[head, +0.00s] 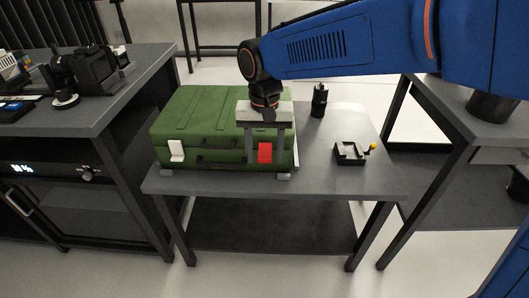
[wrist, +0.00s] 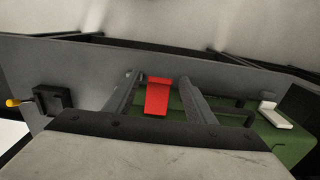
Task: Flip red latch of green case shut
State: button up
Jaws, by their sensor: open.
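The green case (head: 195,115) sits on the grey table with its lid down and its front facing me. Its red latch (head: 265,152) is at the front right. It also shows in the wrist view (wrist: 157,97), as a red flap with a bend across it. I cannot tell its exact angle. My gripper (head: 263,160) is open, pointing down at the case's front right. In the wrist view, my gripper's fingers (wrist: 160,77) stand apart on either side of the red latch, with visible gaps and nothing held.
A white latch (head: 176,151) sits at the case's front left; dark handles lie between the latches. A black cylinder (head: 319,100) and a small black fixture with a yellow knob (head: 350,153) stand on the table's right. The front right of the table is clear.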

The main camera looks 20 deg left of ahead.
aim_at(264, 162)
jog(key=shift+c, duration=0.3)
jog(key=c, duration=1)
jog(key=shift+s, duration=0.1)
jog(key=f+t, duration=0.1)
jog(key=t, duration=0.2)
jog(key=shift+s+f+y, duration=0.2)
jog(key=shift+f+y, duration=0.2)
notch_tip(264, 162, down, 2)
jog(key=t, duration=0.3)
jog(key=shift+w+t+y, duration=0.15)
jog(key=shift+t+y, duration=0.25)
jog(key=shift+w+a+f+t+y, duration=0.1)
jog(key=shift+w+f+t+y, duration=0.15)
jog(key=shift+f+t, duration=0.5)
jog(key=shift+w+a+f+t+y, duration=0.15)
jog(key=shift+w+f+t, duration=0.1)
jog(key=shift+t, duration=0.9)
jog(key=shift+w+f+t+y, duration=0.2)
jog(key=shift+w+f+t, duration=0.1)
jog(key=shift+t, duration=0.4)
jog(key=shift+w+f+t+y, duration=0.2)
jog(key=shift+w+t, duration=0.05)
jog(key=shift+t, duration=0.45)
